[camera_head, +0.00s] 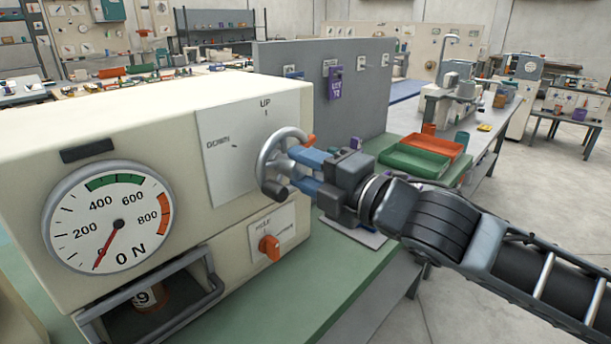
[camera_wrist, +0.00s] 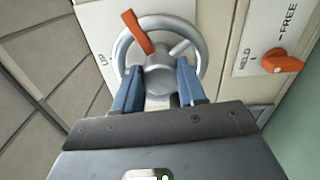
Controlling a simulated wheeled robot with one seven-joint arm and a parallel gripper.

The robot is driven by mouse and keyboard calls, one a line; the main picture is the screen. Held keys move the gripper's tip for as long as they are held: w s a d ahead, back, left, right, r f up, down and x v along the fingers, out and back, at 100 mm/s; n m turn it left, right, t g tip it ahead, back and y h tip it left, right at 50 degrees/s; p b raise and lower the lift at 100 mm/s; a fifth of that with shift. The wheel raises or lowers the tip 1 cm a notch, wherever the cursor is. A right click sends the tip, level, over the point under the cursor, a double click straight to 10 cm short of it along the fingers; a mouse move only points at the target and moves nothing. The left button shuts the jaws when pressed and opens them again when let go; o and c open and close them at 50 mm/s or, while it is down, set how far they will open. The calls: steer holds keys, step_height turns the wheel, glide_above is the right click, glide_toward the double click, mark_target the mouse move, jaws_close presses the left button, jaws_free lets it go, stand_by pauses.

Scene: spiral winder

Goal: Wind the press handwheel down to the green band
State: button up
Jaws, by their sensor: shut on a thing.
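The grey handwheel (camera_head: 267,160) sits on the front panel of the cream press (camera_head: 130,100), below the words UP and DOWN. It also shows in the wrist view (camera_wrist: 198,62), with an orange marker (camera_wrist: 138,32) across its rim. My gripper (camera_head: 290,172) has its blue fingers at the wheel, shut on its lower part as seen in the wrist view (camera_wrist: 158,92); the exact contact is partly hidden. The round dial (camera_head: 85,215) has a red needle at the lower left, below 200. The green band (camera_head: 115,181) lies between about 400 and 600, at the top.
An orange knob (camera_head: 268,247) marked HELD and FREE sits below the wheel; its setting is unclear. A grey-framed opening (camera_head: 205,290) with a numbered object (camera_head: 150,297) is under the dial. Green (camera_head: 412,160) and orange (camera_head: 433,145) trays lie behind my arm on the bench.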

steer(key=m, duration=0.2)
steer(key=m+b, duration=0.1)
steer(key=m, duration=0.1)
steer(key=m+b, duration=0.1)
steer(key=m, duration=0.1)
steer(key=shift+f+m, duration=0.25)
steer(key=shift+m, duration=0.05)
steer(key=m+b, duration=0.2)
steer(key=m, duration=0.3)
steer(key=shift+f, duration=0.1)
steer(key=m, duration=0.3)
steer(key=m+b, duration=0.1)
steer(key=m, duration=0.1)
steer(key=shift+s+a+m, duration=0.15)
steer(key=shift+m, duration=0.25)
steer(key=m+p, duration=0.1)
steer(key=m, duration=0.3)
steer(key=shift+m, duration=0.3)
steer(key=o, duration=1.1)
steer(key=shift+c, duration=0.2)
steer(key=b+v, duration=0.1)
steer(key=v, duration=0.6)
steer(key=shift+s+d, duration=0.3)
